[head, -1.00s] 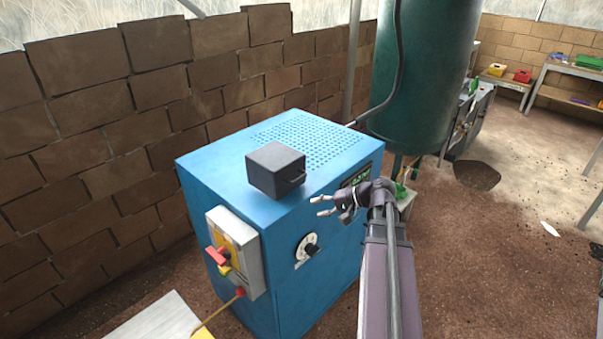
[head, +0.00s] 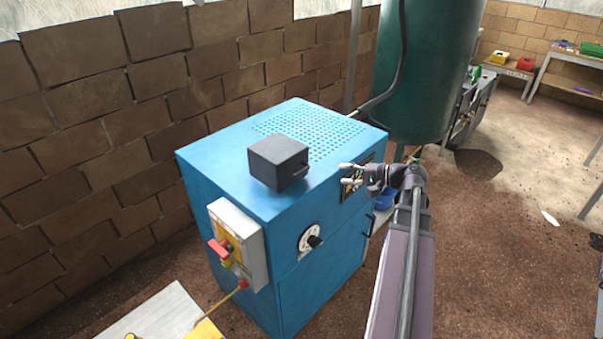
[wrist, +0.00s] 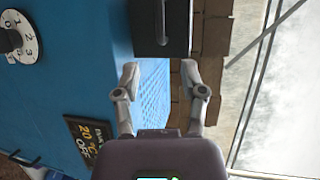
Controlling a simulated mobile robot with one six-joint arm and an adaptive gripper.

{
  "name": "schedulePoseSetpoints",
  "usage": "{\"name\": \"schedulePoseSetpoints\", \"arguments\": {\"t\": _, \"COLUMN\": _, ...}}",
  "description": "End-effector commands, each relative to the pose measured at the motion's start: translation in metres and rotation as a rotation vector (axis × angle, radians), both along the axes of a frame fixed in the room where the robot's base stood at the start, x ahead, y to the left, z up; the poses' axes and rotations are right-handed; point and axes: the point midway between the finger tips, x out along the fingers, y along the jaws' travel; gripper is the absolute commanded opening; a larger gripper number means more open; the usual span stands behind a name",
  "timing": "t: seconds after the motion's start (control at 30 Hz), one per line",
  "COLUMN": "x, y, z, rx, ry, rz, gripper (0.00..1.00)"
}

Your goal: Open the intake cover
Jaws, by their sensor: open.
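A dark grey box-shaped cover (head: 275,165) sits on top of the blue machine (head: 225,165), with a small handle on its right side. In the wrist view the dark cover (wrist: 177,30) is at the top centre, with its bar handle (wrist: 161,22) pointing along the line of my fingers. My gripper (head: 346,174) is open and empty, to the right of the cover at the machine's top right edge. In the wrist view my gripper's fingers (wrist: 159,68) are spread below the handle and apart from it. The cover looks closed.
The machine's front has a dial (head: 311,240) and a display panel (wrist: 90,135). A grey switch box (head: 240,245) with a red handle is on its left face. A green tank (head: 428,70) stands behind it. A brick wall (head: 80,130) runs along the left.

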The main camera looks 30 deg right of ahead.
Motion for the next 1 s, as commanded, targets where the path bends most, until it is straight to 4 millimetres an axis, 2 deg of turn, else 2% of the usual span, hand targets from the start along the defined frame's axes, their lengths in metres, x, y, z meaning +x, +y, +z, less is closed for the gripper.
{"name": "schedulePoseSetpoints", "arguments": {"t": 0.37, "x": 0.018, "y": 0.016, "z": -0.007, "rx": -0.001, "ry": 0.001, "rz": -0.001, "gripper": 0.54}}
{"name": "schedulePoseSetpoints", "arguments": {"t": 1.0, "x": 0.075, "y": 0.068, "z": -0.023, "rx": -0.001, "ry": 0.001, "rz": -0.002, "gripper": 0.54}}
